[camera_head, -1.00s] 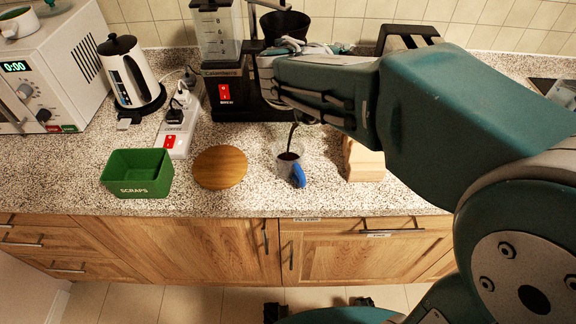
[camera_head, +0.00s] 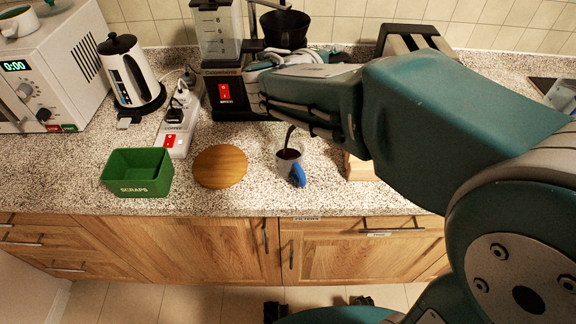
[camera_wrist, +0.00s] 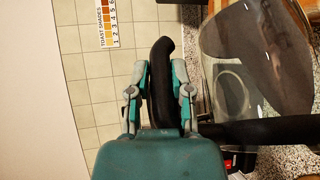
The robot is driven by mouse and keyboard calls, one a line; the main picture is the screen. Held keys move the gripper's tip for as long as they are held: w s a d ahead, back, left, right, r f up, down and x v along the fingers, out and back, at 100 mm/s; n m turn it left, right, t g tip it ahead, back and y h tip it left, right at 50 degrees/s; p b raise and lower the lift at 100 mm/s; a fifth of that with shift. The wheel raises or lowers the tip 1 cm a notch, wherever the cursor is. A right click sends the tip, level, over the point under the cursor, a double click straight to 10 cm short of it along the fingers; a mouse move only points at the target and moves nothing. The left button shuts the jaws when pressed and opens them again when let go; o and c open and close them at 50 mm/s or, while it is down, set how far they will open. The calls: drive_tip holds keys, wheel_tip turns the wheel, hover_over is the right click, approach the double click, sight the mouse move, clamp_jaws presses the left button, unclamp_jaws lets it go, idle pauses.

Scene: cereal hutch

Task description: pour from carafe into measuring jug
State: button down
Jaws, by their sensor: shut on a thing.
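The measuring jug (camera_head: 283,168) is a small clear vessel with a blue handle, upright on the counter with dark liquid inside. A thin dark stream (camera_head: 290,135) runs down into it from under my arm. My gripper (camera_head: 258,88) is above and slightly left of the jug. In the wrist view my gripper (camera_wrist: 161,78) is shut on the black handle (camera_wrist: 163,55) of the carafe. The carafe's clear glass body (camera_wrist: 262,50) is at the right, tilted, with a smoky tint. In the head view the carafe is mostly hidden behind my gripper and arm.
A round wooden board (camera_head: 220,166) and a green scraps bin (camera_head: 137,173) are left of the jug. A wooden block (camera_head: 361,168) is to its right. A coffee machine (camera_head: 226,92) stands behind, with a power strip (camera_head: 177,125) and kettle (camera_head: 130,75) further left.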

drive_tip(key=shift+s+a+f+n+t+h, duration=0.15)
drive_tip(key=shift+s+a+f+t+h, duration=0.25)
drive_tip(key=shift+a+f, duration=0.15)
drive_tip(key=shift+s+a+f+n+t+h, duration=0.15)
drive_tip(key=shift+s+a+f+t+h, duration=0.15)
drive_tip(key=shift+a+f+h, duration=0.25)
idle(0.8)
drive_tip(key=d+r, duration=0.1)
drive_tip(key=w+d+r+g+y, duration=0.1)
drive_tip(key=r, duration=0.1)
drive_tip(key=shift+w+d+m+y, duration=0.15)
drive_tip(key=shift+d+m+y, duration=0.1)
drive_tip(key=shift+m, duration=0.15)
drive_tip(key=d, duration=0.1)
drive_tip(key=w+d+g, duration=0.1)
drive_tip(key=y, duration=0.1)
drive_tip(key=shift+w+d+f+g, duration=0.25)
drive_tip(key=shift+w+d+g, duration=0.05)
drive_tip(key=shift+d, duration=0.2)
drive_tip(key=shift+w, duration=0.1)
drive_tip(key=shift+w+d+f+m+g+y+b, duration=0.65)
drive_tip(key=shift+w+d+f+g+y+b, duration=0.5)
drive_tip(key=shift+d+y, duration=0.7)
drive_tip(key=shift+w+d+f+m+g+y+b, duration=0.7)
drive_tip(key=shift+d+f+g+y+b, duration=0.8)
drive_tip(key=shift+y, duration=0.5)
drive_tip(key=shift+w+d+f+m+g+y+b, duration=0.55)
drive_tip(key=shift+w+d+f+g+y+b, duration=0.7)
drive_tip(key=shift+d+y, duration=0.7)
